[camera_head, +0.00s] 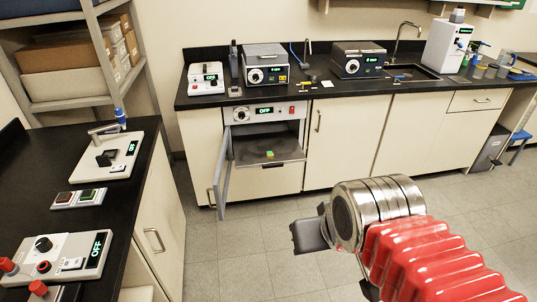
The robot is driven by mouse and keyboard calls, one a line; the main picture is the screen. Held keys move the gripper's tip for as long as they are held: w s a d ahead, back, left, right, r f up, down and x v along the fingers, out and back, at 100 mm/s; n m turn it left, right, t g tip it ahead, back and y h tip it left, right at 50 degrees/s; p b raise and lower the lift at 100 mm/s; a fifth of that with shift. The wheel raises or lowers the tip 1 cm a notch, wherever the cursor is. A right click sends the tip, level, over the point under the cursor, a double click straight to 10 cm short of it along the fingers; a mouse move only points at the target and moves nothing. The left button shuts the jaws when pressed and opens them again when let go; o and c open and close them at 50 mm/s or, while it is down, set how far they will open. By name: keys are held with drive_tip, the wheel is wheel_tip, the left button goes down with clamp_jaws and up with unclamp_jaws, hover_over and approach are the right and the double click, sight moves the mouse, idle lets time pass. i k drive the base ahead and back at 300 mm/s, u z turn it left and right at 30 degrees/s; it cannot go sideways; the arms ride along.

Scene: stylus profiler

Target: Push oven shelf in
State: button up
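The oven (266,113) is built in under the back counter, with a knob and a display reading OFF. Its door (222,178) stands open, swung out at the left. The dark oven shelf (282,156) sticks out of the opening towards me. A small green and yellow block (270,154) lies on the shelf. My gripper (308,235) is in front of the oven, nearer to me and lower in the picture than the shelf, apart from it. Its dark fingers show from the side, so I cannot tell whether they are open.
Cabinet doors (345,140) flank the oven at the right. Instruments such as a grey box (265,62) stand on the counter above. A black-topped bench (25,170) with devices runs along the left. The tiled floor (245,250) before the oven is clear.

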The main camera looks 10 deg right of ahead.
sight(249, 150)
drive_tip(key=u, duration=0.45)
drive_tip(key=i, duration=1.7)
drive_tip(key=u, duration=0.15)
